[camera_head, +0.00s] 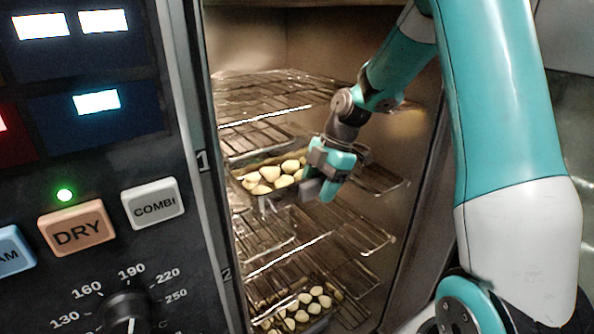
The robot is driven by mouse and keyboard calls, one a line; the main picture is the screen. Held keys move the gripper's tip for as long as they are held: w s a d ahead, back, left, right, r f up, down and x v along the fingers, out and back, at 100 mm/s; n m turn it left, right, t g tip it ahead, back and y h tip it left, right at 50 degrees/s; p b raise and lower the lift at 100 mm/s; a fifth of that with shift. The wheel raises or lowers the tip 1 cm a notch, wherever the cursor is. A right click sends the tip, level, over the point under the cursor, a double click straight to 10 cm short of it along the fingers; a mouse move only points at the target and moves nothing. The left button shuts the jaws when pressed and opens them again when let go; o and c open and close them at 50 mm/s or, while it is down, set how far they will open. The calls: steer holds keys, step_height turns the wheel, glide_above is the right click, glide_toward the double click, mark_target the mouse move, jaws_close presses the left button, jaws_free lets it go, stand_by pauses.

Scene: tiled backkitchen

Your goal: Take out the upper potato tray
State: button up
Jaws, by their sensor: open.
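The upper potato tray (268,203) is a dark metal tray holding several pale potatoes (272,174). It sits on a wire rack inside the open oven, in the middle of the head view. My gripper (313,188) reaches into the oven at the tray's right front end, with its fingers open close to the tray's edge. I cannot tell whether the fingers touch or straddle the rim. A lower potato tray (322,322) with several potatoes sits on a rack further down, partly cut off by the frame's bottom edge.
Empty wire racks (275,95) lie above the upper tray, and another rack (290,240) lies between the trays. The control panel (90,180) with buttons and a dial stands at the left. The oven's right wall (415,215) is close beside my arm.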

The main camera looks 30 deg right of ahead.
steer(key=shift+f+b, duration=0.25)
steer(key=shift+b, duration=0.1)
stand_by(0.3)
jaws_close()
stand_by(0.4)
